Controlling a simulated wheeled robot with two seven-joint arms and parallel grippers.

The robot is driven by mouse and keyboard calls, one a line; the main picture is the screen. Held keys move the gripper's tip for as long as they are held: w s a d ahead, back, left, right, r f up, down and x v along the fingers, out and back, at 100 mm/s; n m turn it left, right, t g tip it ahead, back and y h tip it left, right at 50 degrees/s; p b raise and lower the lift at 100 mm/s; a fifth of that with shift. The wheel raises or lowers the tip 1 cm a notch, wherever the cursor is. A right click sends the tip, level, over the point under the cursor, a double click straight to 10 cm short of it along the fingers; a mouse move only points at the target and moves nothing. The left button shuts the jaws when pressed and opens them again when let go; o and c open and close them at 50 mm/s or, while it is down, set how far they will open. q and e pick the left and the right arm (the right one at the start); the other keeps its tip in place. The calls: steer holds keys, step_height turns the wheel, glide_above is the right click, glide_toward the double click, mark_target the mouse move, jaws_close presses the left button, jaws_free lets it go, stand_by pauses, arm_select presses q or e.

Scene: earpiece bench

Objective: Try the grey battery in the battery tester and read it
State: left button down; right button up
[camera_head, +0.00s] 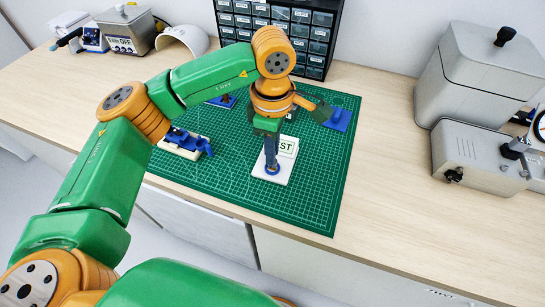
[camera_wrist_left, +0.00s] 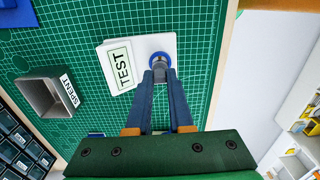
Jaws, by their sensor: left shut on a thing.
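The battery tester (camera_head: 288,177) is a white block with a blue ring socket and a pale panel reading TEST, near the front of the green mat. In the left wrist view the tester (camera_wrist_left: 151,45) shows with its panel (camera_wrist_left: 120,66) beside the socket (camera_wrist_left: 164,54). My left gripper (camera_head: 271,165) points down at the socket. In the left wrist view its fingertips (camera_wrist_left: 160,77) are shut on a small grey round piece, seemingly the grey battery (camera_wrist_left: 159,63), at the ring. I cannot tell how deep it sits. My right gripper is not in view.
A grey bin labelled SPENT (camera_wrist_left: 48,97) stands on the mat. A blue stand (camera_head: 340,119) is at the mat's right and a white-and-blue fixture (camera_head: 183,147) at its left. A drawer cabinet (camera_head: 318,48) stands behind; grey machines (camera_head: 478,155) are at right.

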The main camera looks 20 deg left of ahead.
arm_select(q)
steer(key=shift+f+b, duration=0.95)
steer(key=shift+f, duration=0.05)
stand_by(0.4)
steer(key=c, duration=0.7)
jaws_free()
steer(key=shift+c, duration=0.2)
steer(key=shift+r, duration=0.15)
